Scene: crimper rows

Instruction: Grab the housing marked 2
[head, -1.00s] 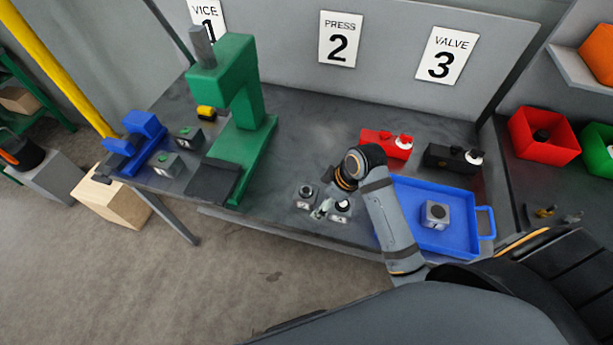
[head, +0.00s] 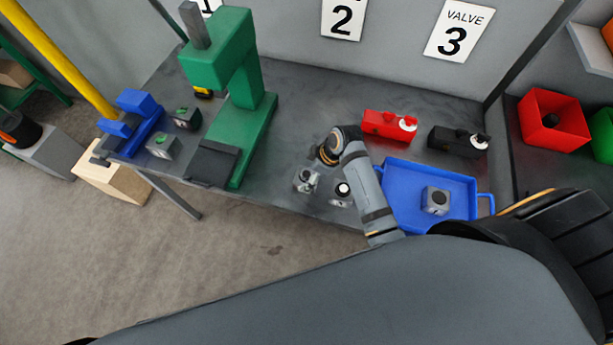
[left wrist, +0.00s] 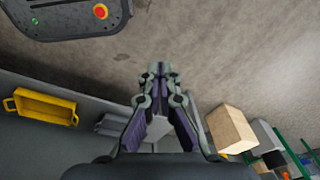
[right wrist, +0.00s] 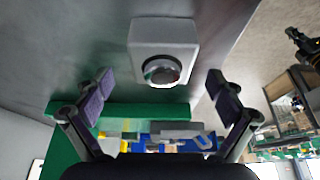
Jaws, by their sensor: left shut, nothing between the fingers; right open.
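A third grey housing (head: 436,201) sits in the blue tray. I cannot read a 2 on any of them. My right gripper (right wrist: 160,82) is open; in the head view it is at the left housing and partly covers it. In the right wrist view a pale housing (right wrist: 163,35) with a round dark port lies just beyond the fingertips. My left gripper (left wrist: 155,75) is shut and empty, away from the bench.
The blue tray (head: 405,180) lies right of my right arm. A red box (head: 382,124) and a black box (head: 452,141) stand behind it.

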